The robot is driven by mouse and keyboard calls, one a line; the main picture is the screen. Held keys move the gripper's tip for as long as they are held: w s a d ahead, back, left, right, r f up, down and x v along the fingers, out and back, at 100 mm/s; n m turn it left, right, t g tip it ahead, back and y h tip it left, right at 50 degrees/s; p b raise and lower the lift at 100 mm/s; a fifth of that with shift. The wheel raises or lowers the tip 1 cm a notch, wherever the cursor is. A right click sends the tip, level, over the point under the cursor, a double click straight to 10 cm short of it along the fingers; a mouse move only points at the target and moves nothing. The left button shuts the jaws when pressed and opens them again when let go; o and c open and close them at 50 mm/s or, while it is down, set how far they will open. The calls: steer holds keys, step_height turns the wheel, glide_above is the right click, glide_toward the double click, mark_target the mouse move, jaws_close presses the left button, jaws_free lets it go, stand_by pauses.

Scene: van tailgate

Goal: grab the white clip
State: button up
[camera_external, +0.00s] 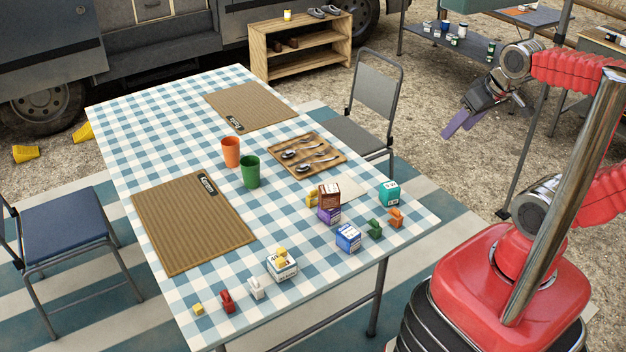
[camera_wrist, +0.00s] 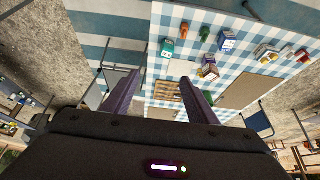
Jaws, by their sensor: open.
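The white clip (camera_external: 256,289) stands on the checkered table near its front edge, between a red clip (camera_external: 227,301) and a white box with a yellow clip on top (camera_external: 282,264). My gripper (camera_external: 455,131) is raised in the air off the table's right side, far from the white clip. Its purple fingers are apart with nothing between them, as the wrist view also shows (camera_wrist: 159,80).
A yellow clip (camera_external: 197,309) lies near the front corner. A blue box (camera_external: 347,237), green clip (camera_external: 375,229), orange clip (camera_external: 395,217) and teal box (camera_external: 389,193) stand to the right. Orange (camera_external: 231,152) and green cups (camera_external: 250,172) stand mid-table. Chairs flank the table.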

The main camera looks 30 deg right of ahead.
steer(key=shift+c, duration=0.4)
steer(key=shift+c, duration=1.4)
